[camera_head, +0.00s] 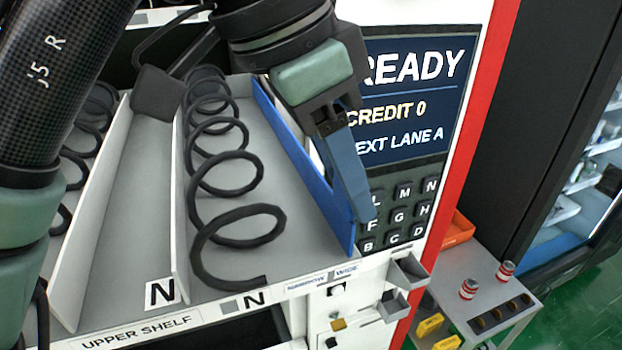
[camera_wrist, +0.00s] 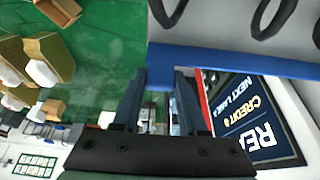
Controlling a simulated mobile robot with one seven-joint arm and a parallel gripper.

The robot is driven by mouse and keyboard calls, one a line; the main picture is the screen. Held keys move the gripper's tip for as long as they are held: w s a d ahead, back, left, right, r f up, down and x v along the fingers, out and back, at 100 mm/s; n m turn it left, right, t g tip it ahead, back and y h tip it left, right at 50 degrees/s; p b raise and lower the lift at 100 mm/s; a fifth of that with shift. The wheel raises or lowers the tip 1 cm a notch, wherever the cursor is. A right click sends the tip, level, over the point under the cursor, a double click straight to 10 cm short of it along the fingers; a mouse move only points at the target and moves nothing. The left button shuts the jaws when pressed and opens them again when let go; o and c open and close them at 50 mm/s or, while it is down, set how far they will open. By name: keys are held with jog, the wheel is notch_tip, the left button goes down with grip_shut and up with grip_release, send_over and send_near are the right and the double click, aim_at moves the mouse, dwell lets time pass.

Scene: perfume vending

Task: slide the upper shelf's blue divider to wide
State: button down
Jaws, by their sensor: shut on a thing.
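The blue divider (camera_head: 312,170) stands upright along the right side of the upper shelf (camera_head: 125,215). Its front end is by the WIDE label (camera_head: 346,269), right of the NARROW label (camera_head: 305,281). My gripper (camera_head: 364,214) is at the divider's front end, with its fingers pointing down. In the wrist view the blue divider (camera_wrist: 235,62) crosses beyond the fingertips. My gripper (camera_wrist: 158,82) has a blue part of the divider between its two fingers there. In the head view the fingers hide the grip itself.
A black spiral coil (camera_head: 240,205) lies left of the divider, and white fixed dividers (camera_head: 180,190) stand further left. The keypad (camera_head: 405,215) and READY screen (camera_head: 425,95) are close right of my gripper. A grey side table (camera_head: 480,295) with red-and-white cans stands lower right.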

jog(key=shift+d, duration=0.1)
jog(key=c, duration=0.9)
grip_release()
jog(key=o, duration=0.5)
jog(key=shift+w+d, duration=0.15)
jog(key=shift+d, duration=0.2)
jog(key=shift+c, duration=0.2)
jog(key=shift+a, duration=0.3)
jog(key=v, duration=1.2)
jog(key=shift+r, duration=0.45)
jog(key=shift+f, duration=0.1)
